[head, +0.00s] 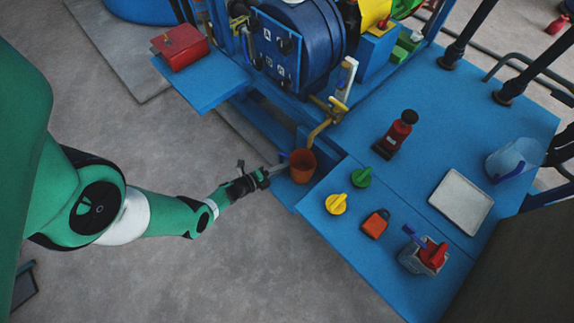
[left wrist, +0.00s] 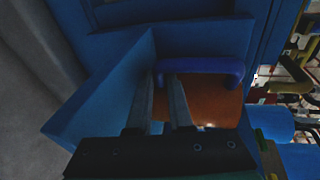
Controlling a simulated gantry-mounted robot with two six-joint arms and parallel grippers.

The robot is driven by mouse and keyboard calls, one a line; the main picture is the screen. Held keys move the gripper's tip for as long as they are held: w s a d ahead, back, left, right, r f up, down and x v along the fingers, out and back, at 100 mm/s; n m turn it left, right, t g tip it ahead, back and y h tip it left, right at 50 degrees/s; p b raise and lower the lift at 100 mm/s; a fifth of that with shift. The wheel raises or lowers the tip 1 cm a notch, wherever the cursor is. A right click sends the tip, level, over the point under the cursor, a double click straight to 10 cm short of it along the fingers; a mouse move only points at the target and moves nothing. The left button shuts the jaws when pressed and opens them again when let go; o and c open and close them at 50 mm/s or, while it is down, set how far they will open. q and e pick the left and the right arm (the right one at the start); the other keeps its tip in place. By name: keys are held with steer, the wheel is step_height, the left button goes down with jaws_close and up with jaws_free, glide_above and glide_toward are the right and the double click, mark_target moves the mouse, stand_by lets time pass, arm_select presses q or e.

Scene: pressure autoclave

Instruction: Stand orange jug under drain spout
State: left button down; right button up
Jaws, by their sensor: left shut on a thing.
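The orange jug (head: 302,168) is at the edge of the blue platform, close below the end of the yellow drain spout (head: 318,133). Whether its mouth is directly under the spout end, I cannot tell. My left gripper (head: 279,168) reaches it from the left and is shut on its handle. In the left wrist view, the gripper fingers (left wrist: 163,82) close around one end of the blue handle (left wrist: 208,66) on the orange jug body (left wrist: 210,102). The jug's base is hidden, so its contact with the surface is unclear. My right gripper is not in view.
The blue table (head: 330,225) to the right holds yellow (head: 336,204) and green (head: 361,177) knobs, an orange item (head: 375,223), a red-black device (head: 396,135) and a white tray (head: 461,201). A red box (head: 180,46) sits on the left shelf. Grey floor is clear below.

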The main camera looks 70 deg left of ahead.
arm_select(q)
steer(key=shift+s+r, duration=0.1)
steer(key=shift+s, duration=0.2)
steer(key=c, duration=1.1)
jaws_free()
steer(key=shift+w, duration=0.25)
steer(key=shift+s, duration=0.1)
steer(key=shift+s+r, duration=0.15)
steer(key=p+v, duration=0.5)
steer(key=v, duration=0.6)
steer(key=shift+s+d, duration=0.2)
steer(key=shift+s, duration=0.1)
